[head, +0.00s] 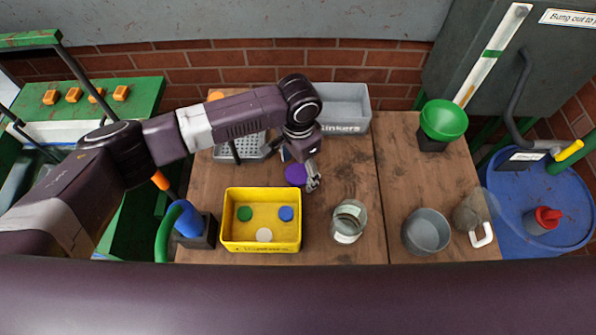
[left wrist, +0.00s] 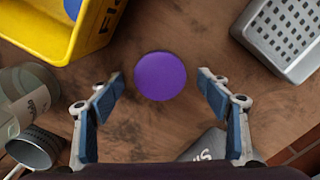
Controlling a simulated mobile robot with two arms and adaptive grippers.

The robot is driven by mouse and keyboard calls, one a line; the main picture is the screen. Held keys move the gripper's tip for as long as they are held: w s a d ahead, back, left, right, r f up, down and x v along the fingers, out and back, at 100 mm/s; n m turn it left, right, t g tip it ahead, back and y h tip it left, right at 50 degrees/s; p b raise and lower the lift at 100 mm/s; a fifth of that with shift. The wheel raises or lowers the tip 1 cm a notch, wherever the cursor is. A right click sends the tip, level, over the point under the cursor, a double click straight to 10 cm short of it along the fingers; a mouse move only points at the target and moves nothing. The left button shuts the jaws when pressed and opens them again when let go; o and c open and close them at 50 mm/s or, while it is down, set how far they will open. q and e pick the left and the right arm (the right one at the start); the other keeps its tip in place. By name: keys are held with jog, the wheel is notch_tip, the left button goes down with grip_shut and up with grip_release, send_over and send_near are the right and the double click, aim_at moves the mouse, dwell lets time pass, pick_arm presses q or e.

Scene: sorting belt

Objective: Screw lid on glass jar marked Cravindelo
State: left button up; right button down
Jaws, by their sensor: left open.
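A round purple lid (head: 296,174) lies on the wooden table behind the glass jar and to its left. It also shows in the left wrist view (left wrist: 160,76). My left gripper (head: 309,176) is open above the lid; in the left wrist view its fingertips (left wrist: 161,82) stand apart, one on each side of the lid, with gaps. The glass jar (head: 349,221) stands upright and open-topped on the table, with a pale label. It shows at the left edge of the wrist view (left wrist: 27,95). The label is too small to read. My right gripper is not in view.
A yellow bin (head: 261,247) holds green, blue and white discs. A perforated grey basket (head: 222,153) and a grey bin (head: 345,121) stand at the back. A metal pot (head: 426,232), a glass mug (head: 472,212) and a green bowl (head: 443,119) stand to the right.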

aim_at(298, 173)
pick_arm(q)
jog(key=shift+c, duration=0.3)
jog(key=c, duration=0.7)
jog(key=shift+o, duration=0.2)
jog(key=shift+r, duration=0.2)
notch_tip(298, 173, up, 20)
jog(key=b, duration=0.2)
jog(key=shift+f+b, duration=0.15)
jog(key=shift+b, duration=0.2)
